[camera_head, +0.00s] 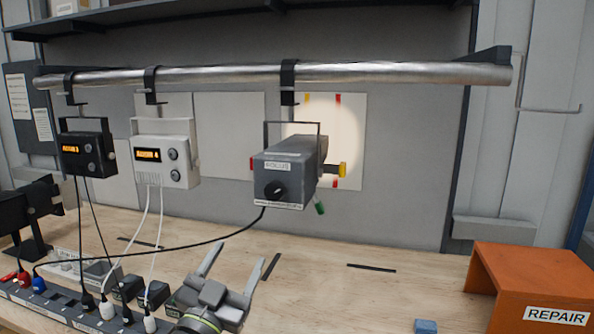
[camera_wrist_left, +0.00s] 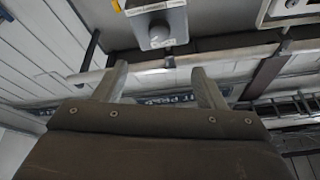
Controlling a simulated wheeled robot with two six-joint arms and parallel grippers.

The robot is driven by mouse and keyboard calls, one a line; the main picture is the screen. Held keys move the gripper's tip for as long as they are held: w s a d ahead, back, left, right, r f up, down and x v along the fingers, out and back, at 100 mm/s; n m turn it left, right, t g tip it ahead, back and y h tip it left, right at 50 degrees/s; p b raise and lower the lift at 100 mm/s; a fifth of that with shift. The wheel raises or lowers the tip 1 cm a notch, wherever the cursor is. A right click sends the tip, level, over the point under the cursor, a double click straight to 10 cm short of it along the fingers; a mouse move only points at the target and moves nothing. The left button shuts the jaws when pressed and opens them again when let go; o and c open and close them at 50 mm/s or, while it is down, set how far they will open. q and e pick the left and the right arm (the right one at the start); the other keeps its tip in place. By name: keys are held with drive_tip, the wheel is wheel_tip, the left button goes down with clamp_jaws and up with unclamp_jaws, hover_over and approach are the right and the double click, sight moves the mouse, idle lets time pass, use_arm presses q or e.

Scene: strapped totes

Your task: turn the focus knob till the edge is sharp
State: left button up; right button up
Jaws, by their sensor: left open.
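My right gripper is not in view.
A black unit (camera_head: 86,156) and a white unit (camera_head: 165,160) with lit displays hang left of the spotlight. Cables run down to a power strip (camera_head: 55,312). An orange REPAIR stand (camera_head: 530,262) is at right. The middle bench (camera_head: 320,285) is mostly clear.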

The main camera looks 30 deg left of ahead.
use_arm(q)
drive_tip(key=d+n+y, duration=0.1)
drive_tip(key=n, duration=0.2)
drive_tip(key=n+p, duration=0.1)
drive_tip(key=p, duration=0.5)
approach(272, 196)
drive_tip(key=shift+y, duration=0.3)
drive_tip(key=x, duration=0.8)
drive_tip(key=shift+w+d+r, duration=0.1)
drive_tip(key=shift+d, duration=0.1)
drive_tip(key=shift+w+a+r, duration=0.15)
drive_tip(key=shift+w+r, duration=0.05)
drive_tip(key=shift+w, duration=0.5)
drive_tip(key=c, duration=0.9)
drive_tip(key=shift+c, duration=0.3)
